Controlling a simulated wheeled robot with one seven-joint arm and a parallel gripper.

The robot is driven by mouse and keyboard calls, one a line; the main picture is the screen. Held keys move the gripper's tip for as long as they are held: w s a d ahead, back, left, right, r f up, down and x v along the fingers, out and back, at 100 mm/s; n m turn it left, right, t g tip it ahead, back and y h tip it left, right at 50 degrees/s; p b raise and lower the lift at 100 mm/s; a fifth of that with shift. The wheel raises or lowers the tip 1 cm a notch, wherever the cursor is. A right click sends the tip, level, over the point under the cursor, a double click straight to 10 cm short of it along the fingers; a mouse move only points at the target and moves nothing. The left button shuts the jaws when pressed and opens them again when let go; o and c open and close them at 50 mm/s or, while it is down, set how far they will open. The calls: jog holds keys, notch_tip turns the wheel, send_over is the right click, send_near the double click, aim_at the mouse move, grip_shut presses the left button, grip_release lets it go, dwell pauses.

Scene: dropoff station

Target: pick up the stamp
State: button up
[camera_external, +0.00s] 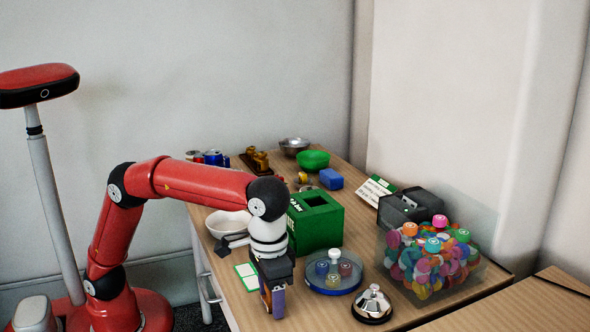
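My gripper (273,304) points down over the front part of the table, left of a round blue tray. A purple and orange piece shows between or on its fingers; I cannot tell whether it is held or part of the fingers. I cannot tell for sure which thing is the stamp. A small dark block (222,247) lies left of my wrist, by the white bowl. The round blue tray (330,289) holds several small knobbed pieces, one of them white-topped (334,256). Brown wooden pieces with knobs (258,158) stand at the back.
A green open box (320,222) stands just behind my gripper. A white bowl (229,223), a green bowl (314,160) and a blue block (331,179) are farther back.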

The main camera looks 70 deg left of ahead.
jog(key=c, duration=0.8)
